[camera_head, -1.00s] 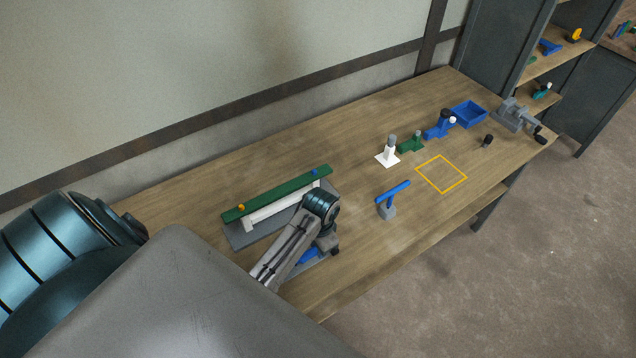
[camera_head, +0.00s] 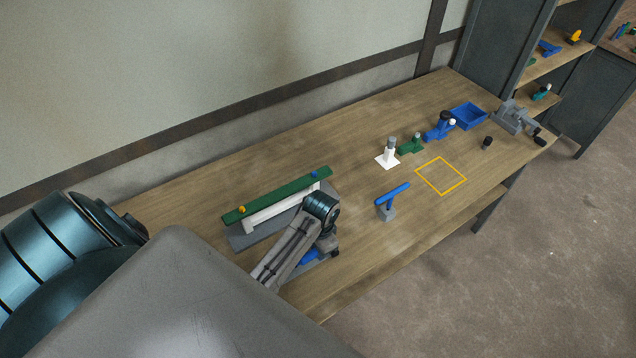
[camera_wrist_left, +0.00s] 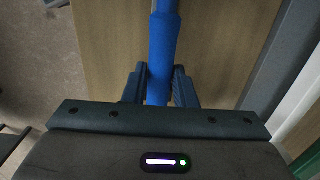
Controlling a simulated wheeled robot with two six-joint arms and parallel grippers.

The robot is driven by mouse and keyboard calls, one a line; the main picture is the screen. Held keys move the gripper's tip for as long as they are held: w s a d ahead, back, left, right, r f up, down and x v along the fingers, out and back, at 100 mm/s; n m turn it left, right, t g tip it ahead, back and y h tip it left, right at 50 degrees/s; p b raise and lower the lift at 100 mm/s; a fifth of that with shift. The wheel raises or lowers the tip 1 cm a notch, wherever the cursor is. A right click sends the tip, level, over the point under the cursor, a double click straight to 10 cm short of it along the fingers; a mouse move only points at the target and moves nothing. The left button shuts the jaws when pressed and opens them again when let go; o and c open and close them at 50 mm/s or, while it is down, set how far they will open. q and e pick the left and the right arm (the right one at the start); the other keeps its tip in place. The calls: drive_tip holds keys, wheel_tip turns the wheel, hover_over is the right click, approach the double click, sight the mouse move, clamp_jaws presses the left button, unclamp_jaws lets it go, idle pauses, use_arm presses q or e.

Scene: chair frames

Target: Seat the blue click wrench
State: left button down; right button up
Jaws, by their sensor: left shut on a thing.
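My left gripper (camera_head: 322,248) is low over the near edge of the grey base plate at the table's front left. It is shut on a long blue bar, which appears to be the blue click wrench (camera_head: 309,257). In the left wrist view the blue wrench (camera_wrist_left: 163,45) runs upright through the picture, between the two fingers of the left gripper (camera_wrist_left: 158,88). Its lower end is hidden by the gripper body. In the head view my arm hides most of it, and I cannot tell whether it touches the plate. My right gripper is not in view.
A green rail (camera_head: 278,194) on a white bar stands behind the gripper. A blue bar (camera_head: 393,195) rests on a grey block (camera_head: 387,214) to the right. A yellow outlined square (camera_head: 441,158) is empty. A blue tray (camera_head: 468,115) and grey vise (camera_head: 513,116) stand farther right.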

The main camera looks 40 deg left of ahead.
use_arm(q)
drive_tip(key=shift+f, duration=0.8)
drive_tip(key=c, duration=1.1)
unclamp_jaws()
